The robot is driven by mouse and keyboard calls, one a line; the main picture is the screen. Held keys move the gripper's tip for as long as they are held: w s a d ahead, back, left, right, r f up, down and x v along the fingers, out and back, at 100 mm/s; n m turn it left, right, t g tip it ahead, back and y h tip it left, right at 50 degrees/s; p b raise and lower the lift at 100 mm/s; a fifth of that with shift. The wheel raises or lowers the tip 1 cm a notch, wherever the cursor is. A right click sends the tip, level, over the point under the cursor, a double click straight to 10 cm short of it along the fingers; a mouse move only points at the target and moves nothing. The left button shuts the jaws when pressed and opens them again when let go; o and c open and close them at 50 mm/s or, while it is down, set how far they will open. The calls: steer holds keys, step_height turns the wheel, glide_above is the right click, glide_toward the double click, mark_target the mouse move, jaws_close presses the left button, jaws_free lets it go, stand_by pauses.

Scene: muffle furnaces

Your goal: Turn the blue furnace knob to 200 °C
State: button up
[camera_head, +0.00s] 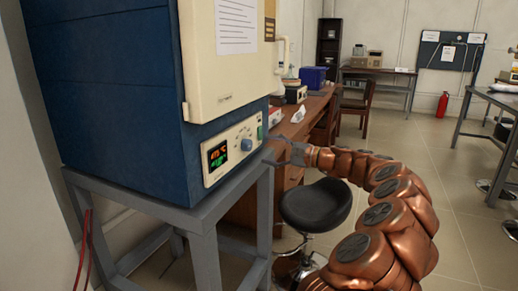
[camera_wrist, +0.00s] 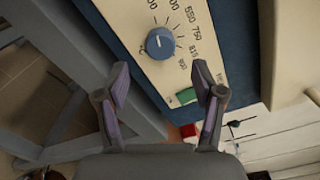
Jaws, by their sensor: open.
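The blue furnace (camera_head: 105,85) stands at the left in the head view, with a cream control panel (camera_head: 232,148) low on its front. The blue knob (camera_head: 246,145) sits on that panel between a lit display (camera_head: 217,156), which seems to read 475 °C, and a green switch (camera_head: 260,133). In the wrist view the knob (camera_wrist: 160,43) lies ahead of my gripper (camera_wrist: 160,85), with a printed scale around it and the green switch (camera_wrist: 186,96) nearer. My gripper (camera_head: 278,153) is open and empty, just right of the panel, apart from the knob.
The furnace rests on a grey metal stand (camera_head: 200,212). A black stool (camera_head: 315,205) stands below my arm, and a wooden desk (camera_head: 290,130) with boxes runs behind it. Open tiled floor (camera_head: 385,135) lies at the right, with a red extinguisher (camera_head: 442,104) far back.

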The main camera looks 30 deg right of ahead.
steer(key=v, duration=0.6)
steer(key=shift+s, duration=0.2)
stand_by(0.4)
